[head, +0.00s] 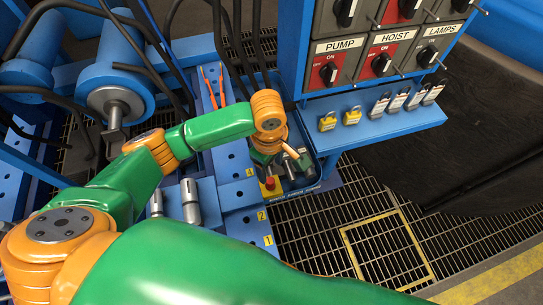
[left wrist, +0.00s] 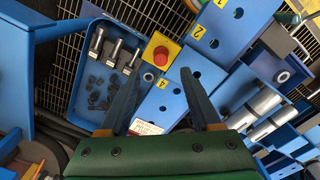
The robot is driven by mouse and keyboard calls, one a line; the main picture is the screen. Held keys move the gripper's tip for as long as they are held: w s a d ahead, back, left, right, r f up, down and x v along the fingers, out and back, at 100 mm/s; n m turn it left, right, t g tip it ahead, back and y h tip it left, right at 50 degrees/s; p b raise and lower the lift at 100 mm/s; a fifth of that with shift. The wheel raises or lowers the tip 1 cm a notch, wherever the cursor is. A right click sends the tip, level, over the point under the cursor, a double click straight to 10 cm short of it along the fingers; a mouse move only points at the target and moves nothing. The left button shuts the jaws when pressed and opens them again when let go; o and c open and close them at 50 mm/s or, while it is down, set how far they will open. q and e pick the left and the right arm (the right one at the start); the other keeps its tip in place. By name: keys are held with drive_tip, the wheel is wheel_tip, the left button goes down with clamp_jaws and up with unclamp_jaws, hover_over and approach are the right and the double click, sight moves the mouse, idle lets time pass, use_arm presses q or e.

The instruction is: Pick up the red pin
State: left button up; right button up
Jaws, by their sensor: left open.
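I cannot make out a clear red pin in either view. A red round-topped button (left wrist: 160,55) sits on a yellow plate beside a blue tray (left wrist: 83,62); the red top also shows in the head view (head: 270,183). The tray holds silver headed pins (left wrist: 115,52) and several small dark pieces. My left gripper (left wrist: 158,76) is open and empty, its fingers pointing toward the button and the blue block numbered 4 (left wrist: 166,98). In the head view my left wrist hides most of its fingers. My right gripper is not in view.
A control panel (head: 378,45) with switches stands at the upper right, padlocks (head: 380,104) on its ledge. Blue cylinders (head: 115,85) and dark hoses are at the left. Thin orange rods (head: 208,86) stand behind my arm. Grating (head: 330,222) lies open at lower right.

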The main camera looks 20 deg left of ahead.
sight(270, 181)
use_arm(q)
wheel_tip(270, 181, down, 6)
drive_tip(key=shift+s+a+f+b, duration=0.1)
drive_tip(key=shift+b, duration=1.1)
drive_tip(key=shift+f, duration=0.35)
drive_tip(key=shift+r, duration=0.1)
drive_tip(key=c, duration=0.6)
clamp_jaws()
